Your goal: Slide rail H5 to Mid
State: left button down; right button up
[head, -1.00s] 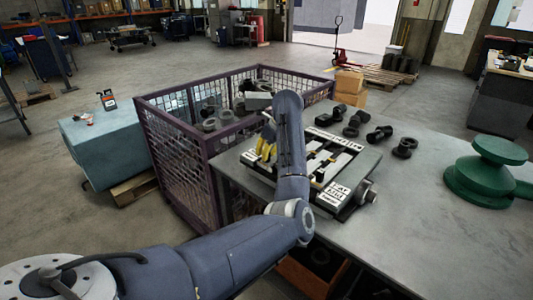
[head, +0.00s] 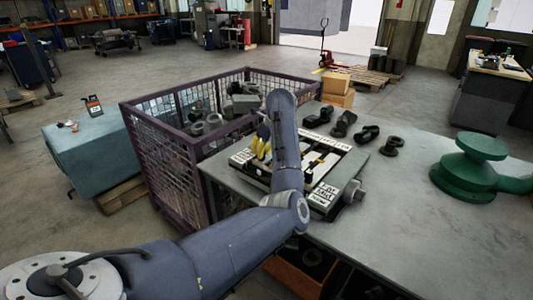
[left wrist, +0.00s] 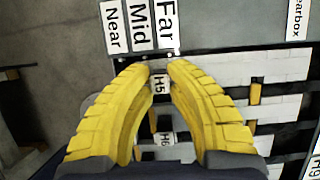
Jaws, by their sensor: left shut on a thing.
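The slide-rail board (head: 350,165) lies on the grey table, with white label strips along its edges. My left gripper (head: 260,152) is over its left part, partly hidden by my arm. In the left wrist view the yellow fingers (left wrist: 157,68) are closed in on both sides of rail H5's tag (left wrist: 158,84); the grip itself is partly hidden. The tag lies below the Far label (left wrist: 167,22), towards the Mid label (left wrist: 139,25). The Near label (left wrist: 113,29) is further left. Rail H6's tag (left wrist: 166,138) shows between the fingers. My right gripper is not in view.
A purple mesh crate (head: 165,150) with round parts stands left of the table. Several dark parts (head: 345,122) lie behind the board. A green flanged part (head: 467,170) stands at the right. The table's front right (head: 430,240) is clear.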

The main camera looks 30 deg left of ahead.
pick_arm(q)
jog(key=c, duration=1.3)
grip_release()
jog(key=shift+f, duration=0.1)
jog(key=shift+v, duration=6.05)
jog(key=shift+a, duration=0.1)
